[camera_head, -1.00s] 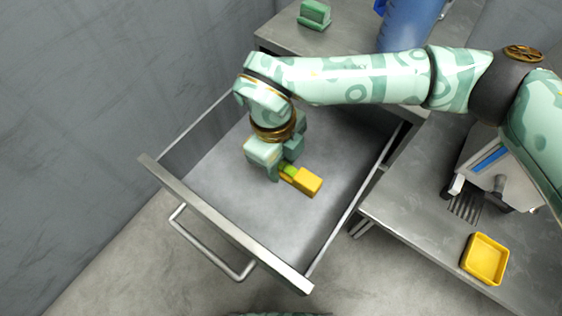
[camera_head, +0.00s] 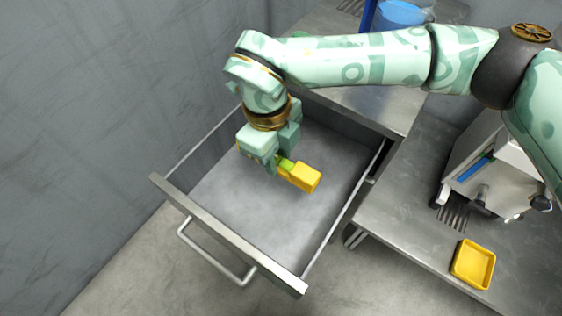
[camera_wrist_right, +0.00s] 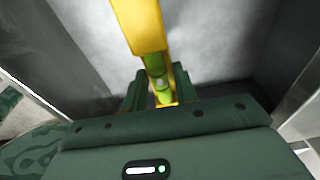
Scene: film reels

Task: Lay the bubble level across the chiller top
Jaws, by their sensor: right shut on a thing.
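The yellow bubble level (camera_head: 304,177) with a green vial is in the right gripper, inside or just above the open drawer. In the wrist view the level (camera_wrist_right: 140,25) runs away from the jaws, with its green vial between the fingers. My right gripper (camera_head: 280,163) is shut on the level near its middle. The chiller (camera_head: 497,165), a pale box with a blue strip, stands on the metal counter at the right, partly hidden by my right arm. My left gripper is out of view.
The open metal drawer (camera_head: 225,232) has walls around the gripper and a handle at its front. A yellow tray (camera_head: 472,264) sits on the counter (camera_head: 395,225). A blue container (camera_head: 400,14) stands at the back. A grey wall is on the left.

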